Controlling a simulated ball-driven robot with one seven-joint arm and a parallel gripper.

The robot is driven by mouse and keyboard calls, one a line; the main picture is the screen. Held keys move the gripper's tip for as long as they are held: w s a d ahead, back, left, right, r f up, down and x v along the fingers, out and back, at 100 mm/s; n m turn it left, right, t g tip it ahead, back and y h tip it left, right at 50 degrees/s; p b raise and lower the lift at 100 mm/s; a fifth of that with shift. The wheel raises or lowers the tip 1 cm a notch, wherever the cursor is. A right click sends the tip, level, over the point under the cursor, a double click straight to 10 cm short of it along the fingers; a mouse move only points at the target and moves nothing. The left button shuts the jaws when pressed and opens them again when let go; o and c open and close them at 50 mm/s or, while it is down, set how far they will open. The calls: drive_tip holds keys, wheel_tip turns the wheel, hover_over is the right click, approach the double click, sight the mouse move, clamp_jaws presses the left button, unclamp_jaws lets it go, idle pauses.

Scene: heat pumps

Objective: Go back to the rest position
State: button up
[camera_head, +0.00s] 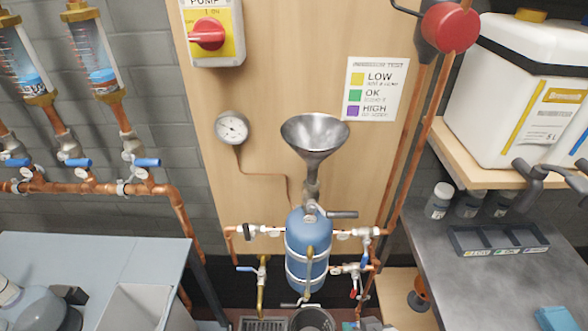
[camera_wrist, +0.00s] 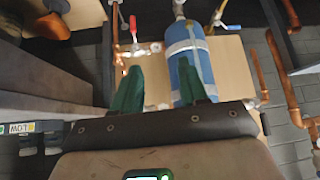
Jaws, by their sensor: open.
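My gripper (camera_wrist: 160,80) shows in the wrist view, with its two green fingers spread apart and nothing between them. Beyond the fingers is the blue tank (camera_wrist: 190,72) with its pale bands, partly covered by the right finger. I cannot tell the exact gap between finger and tank. In the head view the blue tank (camera_head: 307,250) stands upright against the wooden panel, under a metal funnel (camera_head: 315,133). I cannot make out my gripper in the head view.
Copper pipes (camera_head: 180,215) with blue-handled valves run at left. A grey bench (camera_head: 465,275) at right holds a dark divided tray (camera_head: 498,239) and small bottles. A shelf above it bears a white canister (camera_head: 510,95). A pale blue-grey table (camera_head: 95,255) is at lower left.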

drive_tip(key=s+d+m+g, duration=0.1)
drive_tip(key=s+d+g, duration=0.2)
drive_tip(key=s+d, duration=0.3)
drive_tip(key=s+d+m+g+h, duration=0.1)
drive_tip(key=s+d+g, duration=0.2)
drive_tip(key=s+d, duration=0.4)
drive_tip(key=s, duration=0.7)
drive_tip(key=shift+d+f+g, duration=0.15)
drive_tip(key=shift+d+g, duration=0.05)
drive_tip(key=shift+g, duration=0.1)
